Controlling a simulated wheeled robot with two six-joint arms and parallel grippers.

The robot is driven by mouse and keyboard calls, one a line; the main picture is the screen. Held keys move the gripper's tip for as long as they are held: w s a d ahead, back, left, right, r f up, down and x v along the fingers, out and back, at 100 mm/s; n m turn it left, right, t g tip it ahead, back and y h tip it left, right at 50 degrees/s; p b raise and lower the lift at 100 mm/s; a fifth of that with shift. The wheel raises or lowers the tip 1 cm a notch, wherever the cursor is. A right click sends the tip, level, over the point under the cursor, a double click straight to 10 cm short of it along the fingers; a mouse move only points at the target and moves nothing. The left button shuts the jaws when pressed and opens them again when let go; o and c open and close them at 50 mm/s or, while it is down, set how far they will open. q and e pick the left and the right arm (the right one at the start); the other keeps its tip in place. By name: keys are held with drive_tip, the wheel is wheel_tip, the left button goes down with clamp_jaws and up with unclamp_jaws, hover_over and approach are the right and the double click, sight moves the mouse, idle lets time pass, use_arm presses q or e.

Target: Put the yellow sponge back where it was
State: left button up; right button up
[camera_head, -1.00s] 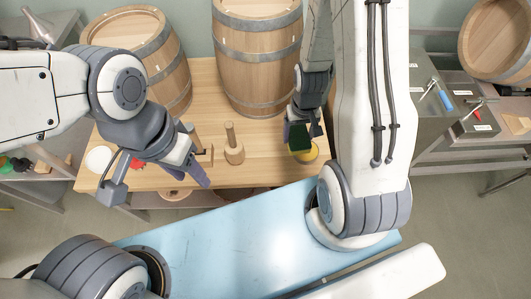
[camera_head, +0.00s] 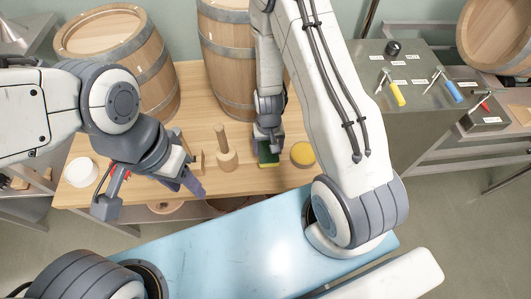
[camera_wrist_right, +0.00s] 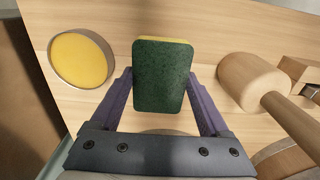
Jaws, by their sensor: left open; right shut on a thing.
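The yellow sponge (camera_head: 268,157) has a dark green scouring face and a yellow side. In the right wrist view the sponge (camera_wrist_right: 163,80) shows its green face, with a yellow strip along the far edge. My right gripper (camera_head: 268,146) is shut on it, one finger at each side. The sponge is over the wooden table (camera_head: 205,100), between a wooden mallet and a round yellow disc; I cannot tell if it touches the tabletop. My left gripper (camera_head: 187,180) is open and empty near the table's front edge.
The yellow disc (camera_head: 303,153) in a dark rim lies right of the sponge, the mallet (camera_head: 226,153) to its left. A white round item (camera_head: 81,172) is at the far left. Barrels (camera_head: 227,50) stand behind. A steel cabinet (camera_head: 395,70) with tools is at right.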

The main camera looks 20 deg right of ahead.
sight(265, 155)
drive_tip(key=shift+w+a+f, duration=0.35)
drive_tip(key=shift+a, duration=0.05)
wheel_tip(265, 155, down, 4)
drive_tip(key=b, duration=0.4)
drive_tip(key=shift+f, duration=0.15)
drive_tip(key=o, duration=1)
drive_tip(key=shift+o, duration=0.2)
